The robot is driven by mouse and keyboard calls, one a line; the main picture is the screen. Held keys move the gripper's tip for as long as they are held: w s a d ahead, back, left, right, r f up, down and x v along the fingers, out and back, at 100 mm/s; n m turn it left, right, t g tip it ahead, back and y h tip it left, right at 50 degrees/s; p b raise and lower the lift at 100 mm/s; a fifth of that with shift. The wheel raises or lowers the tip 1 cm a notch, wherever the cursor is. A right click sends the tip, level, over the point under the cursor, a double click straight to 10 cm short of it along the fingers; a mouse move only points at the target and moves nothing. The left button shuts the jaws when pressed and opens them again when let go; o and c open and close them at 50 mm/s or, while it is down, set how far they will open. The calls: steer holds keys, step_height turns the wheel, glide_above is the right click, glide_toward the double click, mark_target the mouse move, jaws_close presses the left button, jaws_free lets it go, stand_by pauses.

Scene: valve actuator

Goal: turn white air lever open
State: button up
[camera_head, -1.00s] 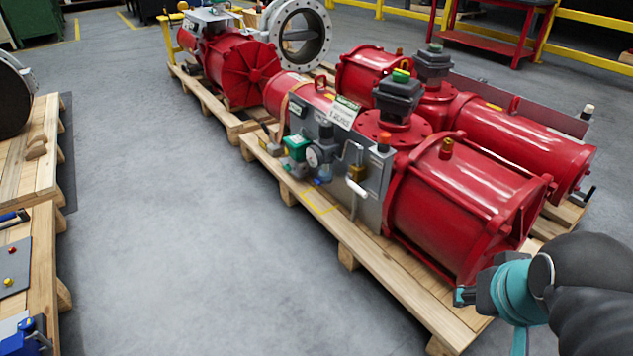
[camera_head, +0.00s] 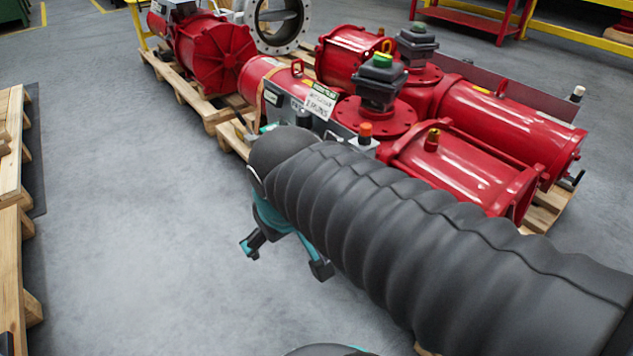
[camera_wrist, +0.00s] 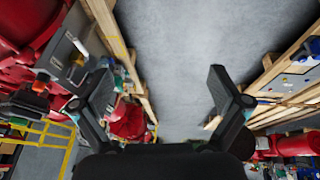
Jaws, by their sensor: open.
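The white air lever (camera_wrist: 80,46) shows in the wrist view at the upper left, on the grey control panel (camera_wrist: 62,48) of the red valve actuator. In the head view my arm hides the lever and most of the panel. The red actuator (camera_head: 455,165) lies behind my arm there. My gripper (camera_head: 286,258) is open and empty, over the grey floor in front of the pallet. In the wrist view its two fingers (camera_wrist: 163,85) are wide apart with bare floor between them. The lever is outside the fingers, beyond the left one, and apart from them.
A wooden pallet (camera_head: 232,138) carries the actuator. A second red actuator (camera_head: 510,105) stands behind it. A wooden pallet or bench (camera_head: 14,190) is at the left edge. The grey floor (camera_head: 130,200) between them is clear. An orange knob (camera_head: 365,130) stands at the panel's top.

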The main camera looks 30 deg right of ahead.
steer(key=w+d+f+n+g+h+b, duration=0.4)
steer(key=w+d+f+n+g+h, duration=0.45)
steer(key=w+d+f, duration=0.65)
steer(key=w+d+f+n+t+h+b, duration=0.2)
steer(key=w+d+f+n+t+h, duration=0.1)
steer(key=w+f+n+h, duration=0.25)
steer(key=w+d+f+n+t+h+b, duration=0.1)
steer(key=w+d+f+n+t+h, duration=0.25)
steer(key=w+f, duration=0.4)
steer(key=shift+n+g+y, duration=0.25)
steer(key=shift+n+g, duration=0.1)
steer(key=shift+g, duration=0.15)
steer(key=d, duration=1.3)
steer(key=shift+w+b, duration=0.3)
steer(key=shift+w, duration=0.05)
